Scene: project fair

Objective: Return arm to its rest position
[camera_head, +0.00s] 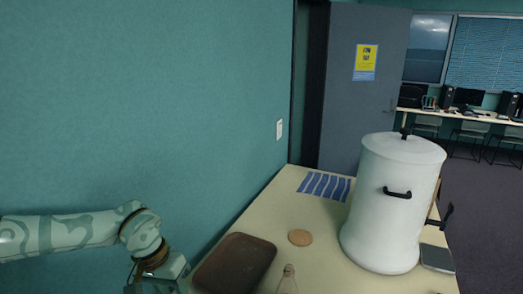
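My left arm (65,234) comes in from the left edge, pale with a grey-green pattern, and bends down at its wrist. The start of my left gripper (165,273) shows at the bottom edge, in front of the teal wall and left of the brown tray (212,282). Its fingers are cut off by the frame, so I cannot see whether it is open or holds anything. My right arm and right gripper are not in view.
A cream table (325,262) holds a large white urn (392,205), a round tan disc (300,237), a blue striped sheet (324,186) and a small clear pointed object (287,280). A teal wall (150,100) stands close on the left. A grey door (345,110) is behind.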

